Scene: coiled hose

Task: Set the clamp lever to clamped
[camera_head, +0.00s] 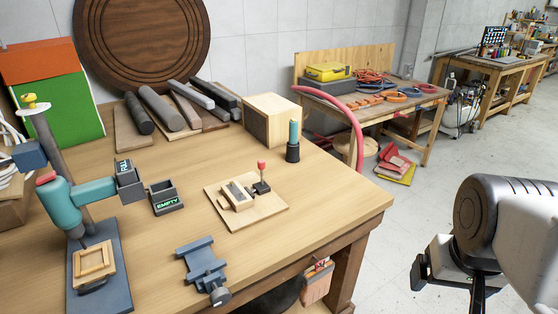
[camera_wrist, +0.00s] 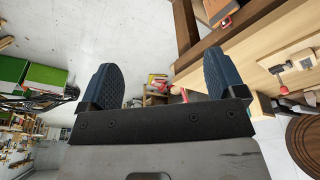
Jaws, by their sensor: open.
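The clamp lever (camera_head: 261,174) is a short upright stem with a red knob, rising from a small black base. It stands on a light wooden board (camera_head: 262,214) on the workbench, beside a small wooden block with a grey top (camera_head: 236,195). In the wrist view the lever's red knob (camera_wrist: 277,70) shows at the right. My gripper (camera_head: 447,279) is off the bench's right side, well apart from the lever. Its two blue-padded fingers (camera_wrist: 161,75) are spread with nothing between them.
Bars and a wooden box (camera_head: 272,118) stand behind. The bench's right part is clear.

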